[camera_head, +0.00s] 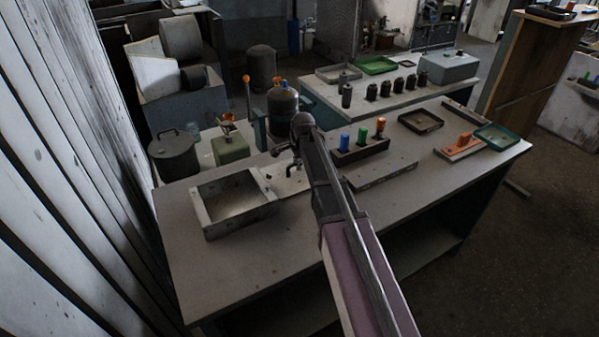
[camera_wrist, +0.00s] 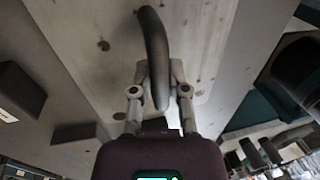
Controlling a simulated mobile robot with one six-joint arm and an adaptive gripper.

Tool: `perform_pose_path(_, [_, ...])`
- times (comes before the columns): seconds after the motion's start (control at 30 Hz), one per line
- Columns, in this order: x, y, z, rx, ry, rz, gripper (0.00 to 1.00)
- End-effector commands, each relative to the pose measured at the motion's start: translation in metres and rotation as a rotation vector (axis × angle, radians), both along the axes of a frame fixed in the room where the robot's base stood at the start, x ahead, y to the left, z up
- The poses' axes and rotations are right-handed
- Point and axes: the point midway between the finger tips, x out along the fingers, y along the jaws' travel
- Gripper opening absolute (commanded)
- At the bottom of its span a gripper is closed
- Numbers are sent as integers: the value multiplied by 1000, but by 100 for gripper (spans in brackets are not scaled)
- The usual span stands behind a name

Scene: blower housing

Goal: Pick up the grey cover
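The grey cover (camera_head: 291,184) is a flat plate on the bench, right of the open box-shaped housing (camera_head: 207,202). Its pale spotted face fills much of the wrist view (camera_wrist: 100,75). A dark curved handle (camera_wrist: 154,35) stands up from it. My gripper (camera_head: 290,160) reaches down over the cover from above. In the wrist view my gripper (camera_wrist: 160,72) has one finger on each side of the handle. The fingers are close to the handle, but I cannot tell whether they press on it. My arm hides part of the cover in the head view.
Right of my arm, a block with coloured pegs (camera_head: 361,151) stands behind a long flat bar (camera_head: 381,175). A green box (camera_head: 231,150) and a lidded pot (camera_head: 174,157) stand behind the housing. Trays (camera_head: 420,122) lie farther right. The bench's front left is clear.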

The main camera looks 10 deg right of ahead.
Motion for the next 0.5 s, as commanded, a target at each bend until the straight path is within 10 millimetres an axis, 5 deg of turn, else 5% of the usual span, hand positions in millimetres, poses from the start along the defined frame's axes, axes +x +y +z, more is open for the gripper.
perform_pose_path(0.5, [0,0,3,0,0,0,0])
